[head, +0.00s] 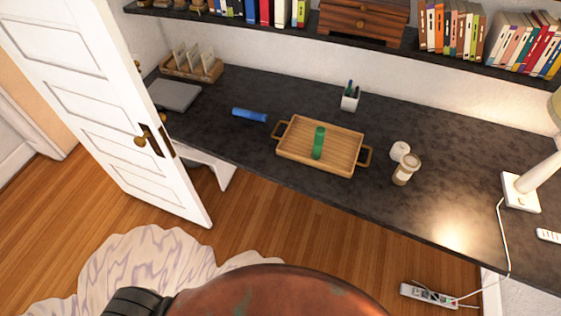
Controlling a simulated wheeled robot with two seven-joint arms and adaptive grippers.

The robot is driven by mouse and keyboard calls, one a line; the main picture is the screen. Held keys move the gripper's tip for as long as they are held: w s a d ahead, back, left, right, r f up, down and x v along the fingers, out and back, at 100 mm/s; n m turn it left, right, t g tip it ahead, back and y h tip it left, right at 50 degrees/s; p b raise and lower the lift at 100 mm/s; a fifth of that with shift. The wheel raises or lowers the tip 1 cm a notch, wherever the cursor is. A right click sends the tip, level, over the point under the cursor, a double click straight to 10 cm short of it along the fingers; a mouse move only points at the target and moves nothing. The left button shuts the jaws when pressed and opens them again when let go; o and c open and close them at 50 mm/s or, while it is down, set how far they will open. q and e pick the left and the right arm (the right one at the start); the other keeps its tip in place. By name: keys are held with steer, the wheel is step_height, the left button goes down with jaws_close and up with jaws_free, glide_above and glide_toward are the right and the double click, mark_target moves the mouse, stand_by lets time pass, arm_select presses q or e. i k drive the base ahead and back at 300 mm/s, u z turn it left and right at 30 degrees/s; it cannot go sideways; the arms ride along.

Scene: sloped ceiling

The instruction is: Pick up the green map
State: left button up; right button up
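A green rolled map (318,143) is in the wooden tray with two handles (292,153), on the dark desk. It looks like a short green cylinder, near the middle of the tray. A blue roll (249,115) lies on the desk to the left of the tray, apart from it. Neither of my grippers is in the head view, so nothing is seen near the map.
The dark desk (450,200) also holds a pen cup (350,98), a white roll (399,151), a coffee cup (406,169), a lamp (524,188), a laptop (174,94) and a file holder (192,66). A shelf with books overhangs behind. An open white door (100,100) stands left.

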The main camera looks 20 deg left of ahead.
mark_target(320, 134)
steer(key=u, duration=0.15)
steer(key=k, duration=0.5)
steer(key=u, duration=1.35)
steer(key=i, duration=1.45)
steer(key=z, duration=0.85)
steer(key=i, duration=0.5)
steer(key=z, duration=0.5)
